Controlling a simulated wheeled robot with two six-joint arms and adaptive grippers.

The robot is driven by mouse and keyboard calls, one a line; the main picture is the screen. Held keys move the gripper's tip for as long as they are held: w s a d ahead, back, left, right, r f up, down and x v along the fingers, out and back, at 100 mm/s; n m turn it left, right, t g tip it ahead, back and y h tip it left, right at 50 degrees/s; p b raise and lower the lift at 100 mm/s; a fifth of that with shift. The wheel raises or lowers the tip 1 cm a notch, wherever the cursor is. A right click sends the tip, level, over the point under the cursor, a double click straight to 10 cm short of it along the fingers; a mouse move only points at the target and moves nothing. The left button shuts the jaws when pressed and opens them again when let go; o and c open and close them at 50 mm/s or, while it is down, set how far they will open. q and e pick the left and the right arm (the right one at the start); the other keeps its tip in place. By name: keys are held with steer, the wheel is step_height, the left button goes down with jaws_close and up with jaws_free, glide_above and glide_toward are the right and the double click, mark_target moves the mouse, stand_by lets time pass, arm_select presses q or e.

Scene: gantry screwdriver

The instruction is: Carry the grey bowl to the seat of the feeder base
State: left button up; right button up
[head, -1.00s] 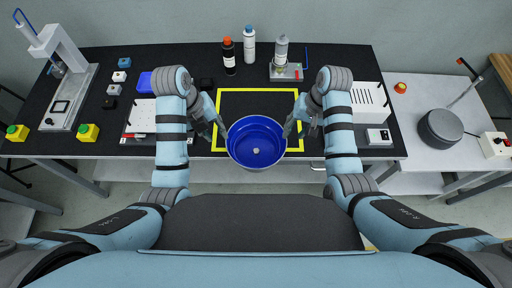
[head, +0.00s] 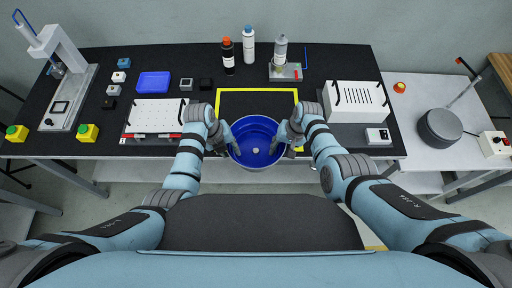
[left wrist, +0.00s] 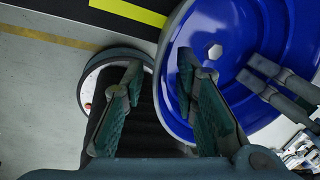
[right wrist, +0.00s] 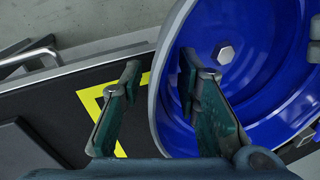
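The bowl (head: 256,155), blue inside with a grey outer wall and a bolt at its centre, is at the front edge of the black table, partly over a yellow-taped square. What supports it is hidden. My left gripper (head: 232,150) is at its left rim; in the left wrist view (left wrist: 158,78) the fingers are apart, one on each side of the rim. My right gripper (head: 279,148) is at the right rim; in the right wrist view (right wrist: 159,75) its fingers also stand apart around the rim. A grey round base (head: 440,128), seemingly the feeder base, stands on the right table.
A white slotted box (head: 357,100) is right of the taped square, and a white perforated plate (head: 155,117) is left of it. Bottles (head: 249,45) stand behind. A control box (head: 494,144) and a lever (head: 466,90) flank the round base. The white table (head: 415,100) has free room.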

arm_select(q)
steer(key=shift+d+f, duration=0.15)
steer(key=shift+f, duration=0.4)
arm_select(e)
steer(key=shift+f, duration=0.55)
steer(key=shift+s, duration=0.1)
arm_select(q)
jaws_close()
arm_select(e)
jaws_close()
